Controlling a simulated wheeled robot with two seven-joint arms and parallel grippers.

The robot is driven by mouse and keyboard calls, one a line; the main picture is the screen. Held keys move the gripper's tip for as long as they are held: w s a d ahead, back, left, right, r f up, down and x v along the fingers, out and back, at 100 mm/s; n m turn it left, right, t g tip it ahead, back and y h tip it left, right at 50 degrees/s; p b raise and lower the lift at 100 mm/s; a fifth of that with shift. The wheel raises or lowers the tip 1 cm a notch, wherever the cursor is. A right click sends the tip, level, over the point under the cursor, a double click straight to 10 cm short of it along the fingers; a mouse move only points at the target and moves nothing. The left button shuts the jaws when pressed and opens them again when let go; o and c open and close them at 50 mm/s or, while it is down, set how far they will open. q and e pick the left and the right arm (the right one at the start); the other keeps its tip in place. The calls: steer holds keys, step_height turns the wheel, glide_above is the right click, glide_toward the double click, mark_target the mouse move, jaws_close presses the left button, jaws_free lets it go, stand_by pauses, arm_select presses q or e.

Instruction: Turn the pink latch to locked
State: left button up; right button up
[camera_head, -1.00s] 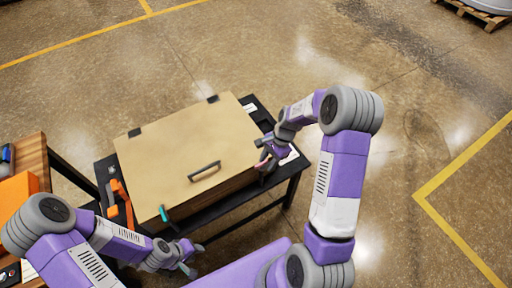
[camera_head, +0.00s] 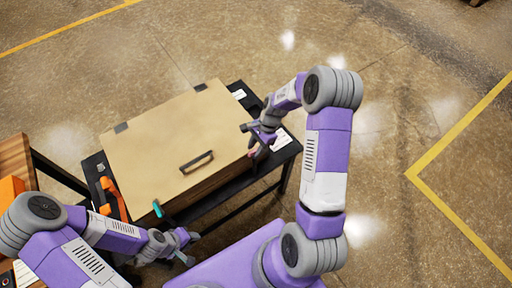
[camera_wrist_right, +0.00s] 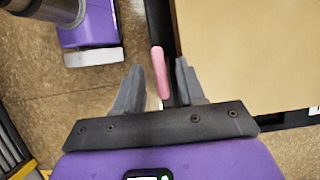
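The pink latch (camera_wrist_right: 160,75) is a short rounded bar at the edge of the tan-lidded box (camera_head: 150,138). In the right wrist view it lies between the two fingers of my right gripper (camera_wrist_right: 159,64), nearer the right finger. The fingers are apart, and I cannot tell whether either touches the latch. In the head view my right gripper (camera_head: 256,139) is at the box's right front corner and mostly hides the latch. My left gripper (camera_head: 190,248) hangs in front of the table, near the box's left front corner, and is apart from the box; its fingers look spread.
A teal latch (camera_head: 159,208) is at the box's left front corner. The lid has a dark handle (camera_head: 197,162). The box stands on a black table (camera_head: 232,185). Orange-handled items (camera_head: 110,190) lie left of it. A wooden table (camera_head: 17,160) stands farther left.

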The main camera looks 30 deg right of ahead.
jaws_close()
steer(key=shift+n, duration=0.3)
steer(key=n+g+p, duration=0.1)
steer(key=n, duration=0.2)
steer(key=shift+w+h, duration=0.15)
steer(key=shift+h, duration=0.15)
steer(key=n+g, duration=0.1)
steer(key=n, duration=0.1)
steer(key=n+h, duration=0.1)
steer(key=n, duration=0.2)
steer(key=shift+w+a+g, duration=0.1)
steer(key=shift+g, duration=0.3)
steer(key=n+g+h, duration=0.1)
steer(key=n, duration=0.3)
steer(key=shift+a+n+p, duration=0.1)
steer(key=shift+n+p, duration=0.2)
steer(key=shift+p, duration=0.05)
steer(key=n+h, duration=0.2)
steer(key=n, duration=0.2)
steer(key=shift+w+a+n, duration=0.1)
steer(key=shift+n, duration=0.5)
